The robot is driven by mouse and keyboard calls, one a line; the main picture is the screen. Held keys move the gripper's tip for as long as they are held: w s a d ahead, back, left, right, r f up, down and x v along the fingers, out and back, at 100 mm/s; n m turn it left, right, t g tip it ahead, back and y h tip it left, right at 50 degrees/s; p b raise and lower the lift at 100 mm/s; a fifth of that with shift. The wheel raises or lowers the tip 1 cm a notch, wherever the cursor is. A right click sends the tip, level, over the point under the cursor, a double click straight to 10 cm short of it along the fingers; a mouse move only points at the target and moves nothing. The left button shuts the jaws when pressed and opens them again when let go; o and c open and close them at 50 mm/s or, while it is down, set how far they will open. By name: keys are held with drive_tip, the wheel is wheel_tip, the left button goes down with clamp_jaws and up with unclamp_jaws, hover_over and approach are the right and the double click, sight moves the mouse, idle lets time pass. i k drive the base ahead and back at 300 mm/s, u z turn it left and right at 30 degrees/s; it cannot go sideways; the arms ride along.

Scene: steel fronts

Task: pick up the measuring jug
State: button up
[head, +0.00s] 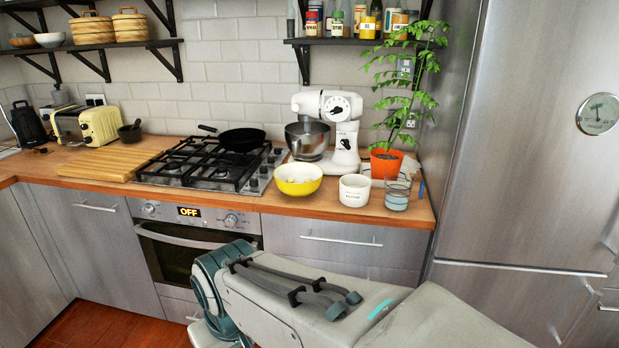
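A clear glass vessel (397,192), which looks like the measuring jug, stands upright on the wooden worktop near its front edge, at the right end of the counter. Its lower part looks pale blue. A white pot (354,191) stands close to its left, and an orange plant pot (385,163) stands just behind it. I cannot make out a handle. My arm crosses the lower middle and right of the head view, in front of the drawers and below the jug. My gripper is not in view.
A yellow bowl (298,180) and a white stand mixer (331,130) stand left of the jug. The hob (206,165) holds a black pan (240,139). A tall steel fridge (520,140) closes off the right side. Plant leaves hang above the jug.

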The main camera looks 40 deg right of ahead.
sight(397, 183)
drive_tip(key=z, duration=0.25)
drive_tip(key=i, duration=0.95)
drive_tip(key=z, duration=1.35)
drive_tip(key=i, duration=0.65)
drive_tip(key=z, duration=0.75)
